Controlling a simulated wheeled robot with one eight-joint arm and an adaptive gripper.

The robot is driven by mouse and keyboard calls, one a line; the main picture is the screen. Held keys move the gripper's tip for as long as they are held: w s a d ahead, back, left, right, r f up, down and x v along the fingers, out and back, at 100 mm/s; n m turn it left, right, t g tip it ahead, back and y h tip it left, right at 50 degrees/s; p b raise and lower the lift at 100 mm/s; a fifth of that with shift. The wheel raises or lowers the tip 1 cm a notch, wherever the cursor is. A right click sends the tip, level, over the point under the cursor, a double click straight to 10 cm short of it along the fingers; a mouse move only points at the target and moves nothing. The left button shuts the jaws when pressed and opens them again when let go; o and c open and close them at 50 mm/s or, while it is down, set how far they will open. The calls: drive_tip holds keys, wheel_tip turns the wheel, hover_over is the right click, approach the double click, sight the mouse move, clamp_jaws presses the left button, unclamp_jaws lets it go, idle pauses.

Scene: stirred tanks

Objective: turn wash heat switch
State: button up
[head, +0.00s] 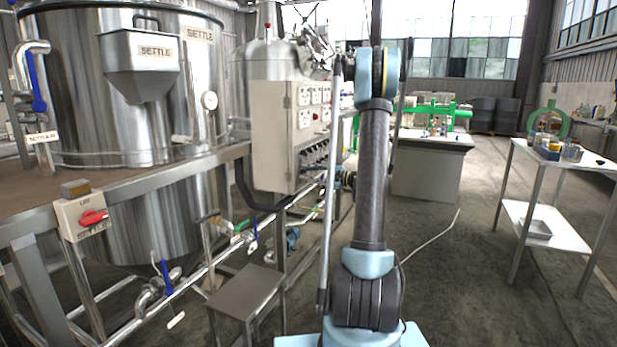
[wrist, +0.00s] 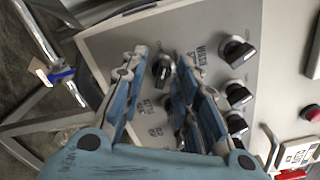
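In the wrist view a black rotary switch (wrist: 163,68) with a pale pointer mark sits on the grey panel (wrist: 215,22). A tilted label (wrist: 201,49) reading "WASH" lies just right of it; the rest of that label is partly hidden by a finger. My gripper (wrist: 163,62) is open, with one blue finger on each side of this switch. I cannot tell whether either finger touches it.
More black switches run down the panel's right, one at the top (wrist: 237,51). A red button (wrist: 311,112) is near the right edge. In the head view a steel tank (head: 190,100) and a red-handled switch box (head: 80,215) stand left. Open floor (head: 480,235) lies right.

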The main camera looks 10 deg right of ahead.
drive_tip(key=shift+d, duration=0.15)
drive_tip(key=v, duration=1.1)
drive_tip(key=shift+s+d, duration=0.2)
drive_tip(key=shift+d, duration=0.1)
drive_tip(key=s+a+f+n+g+h, duration=0.1)
drive_tip(key=s+a+n+g+h, duration=0.2)
drive_tip(key=s+a, duration=0.5)
drive_tip(key=s+a+f+n+g+h, duration=0.1)
drive_tip(key=s+a+n+g+h, duration=0.3)
drive_tip(key=s, duration=0.6)
drive_tip(key=s+d+f+n+h, duration=0.2)
drive_tip(key=s+f+h, duration=0.2)
drive_tip(key=s, duration=0.7)
drive_tip(key=s+d+f+n+h, duration=0.3)
drive_tip(key=s+f, duration=0.3)
drive_tip(key=s, duration=0.5)
drive_tip(key=shift+s+d+h, duration=0.25)
drive_tip(key=shift+s+h, duration=0.05)
drive_tip(key=shift+h, duration=0.3)
